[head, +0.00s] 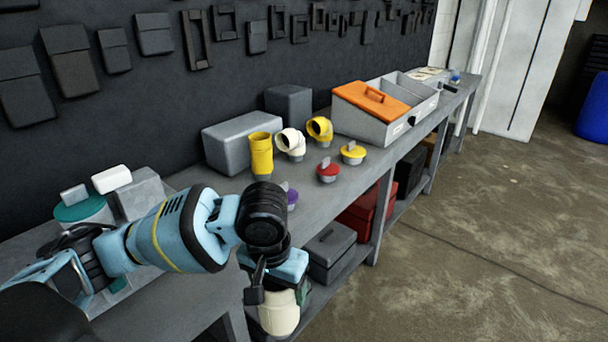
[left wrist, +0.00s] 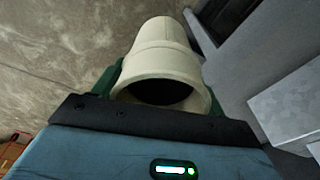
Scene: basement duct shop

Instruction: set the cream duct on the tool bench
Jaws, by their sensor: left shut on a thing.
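The cream duct (head: 280,318) hangs below my left gripper (head: 276,292), in front of the tool bench's front edge. In the left wrist view the cream duct (left wrist: 163,55) sits between the dark green fingers of my left gripper (left wrist: 160,92), its dark open end facing the camera. The gripper is shut on it. The tool bench (head: 215,300) is a long grey table along the dark wall. My left arm hides part of its near top. My right gripper is not in view.
On the bench stand a yellow duct (head: 261,155), a white elbow (head: 291,143), a yellow elbow (head: 320,129), a red-topped piece (head: 328,172), a yellow-topped piece (head: 353,153), a purple piece (head: 291,198), grey boxes (head: 240,140) and an orange-lidded toolbox (head: 372,98). Floor is open at right.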

